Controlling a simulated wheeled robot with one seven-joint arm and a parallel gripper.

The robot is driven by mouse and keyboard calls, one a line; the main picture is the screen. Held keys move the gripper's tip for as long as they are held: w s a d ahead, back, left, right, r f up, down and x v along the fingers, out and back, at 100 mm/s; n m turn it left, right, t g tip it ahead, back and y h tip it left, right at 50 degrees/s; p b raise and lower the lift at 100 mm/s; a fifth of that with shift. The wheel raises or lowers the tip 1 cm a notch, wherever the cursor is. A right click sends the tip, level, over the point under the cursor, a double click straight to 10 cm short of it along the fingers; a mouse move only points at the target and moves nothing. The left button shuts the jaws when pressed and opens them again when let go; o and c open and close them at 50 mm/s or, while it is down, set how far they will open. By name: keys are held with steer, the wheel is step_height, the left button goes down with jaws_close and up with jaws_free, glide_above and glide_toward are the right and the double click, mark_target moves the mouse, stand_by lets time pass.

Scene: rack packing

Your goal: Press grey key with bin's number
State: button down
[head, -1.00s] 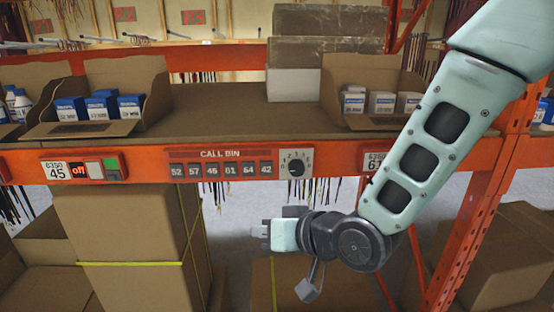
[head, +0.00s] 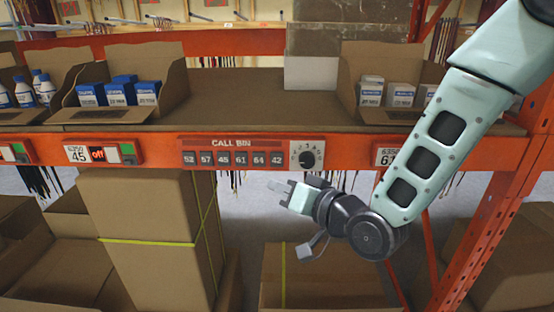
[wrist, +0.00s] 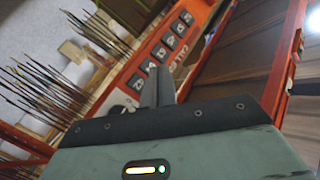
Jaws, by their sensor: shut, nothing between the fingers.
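The orange CALL BIN panel (head: 232,143) on the shelf's front beam bears a row of grey keys: 52 (head: 189,158), 57 (head: 206,158), 45 (head: 223,158), 61 (head: 240,158), 64 (head: 258,158) and 42 (head: 276,158). The key row also shows slanted in the wrist view (wrist: 159,52). My gripper (head: 274,188) is shut and empty, its tips below key 42 in the head view. In the wrist view its fingers (wrist: 156,88) overlap the panel beside the keys. I cannot tell its distance from the panel.
A rotary dial (head: 306,156) sits right of the keys. Open cartons (head: 128,113) of boxes stand on the shelf above. Large cardboard boxes (head: 140,210) stand below.

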mark_target(277, 159)
steer(key=shift+w+d+p, duration=0.15)
steer(key=shift+w+p, duration=0.5)
steer(key=shift+w, duration=3.3)
steer(key=shift+w, duration=0.1)
steer(key=shift+w, duration=0.3)
steer(key=shift+w+b, duration=0.35)
steer(key=shift+w, duration=0.05)
steer(key=shift+s, duration=0.15)
steer(key=shift+s+b, duration=0.3)
steer(key=shift+s, duration=0.4)
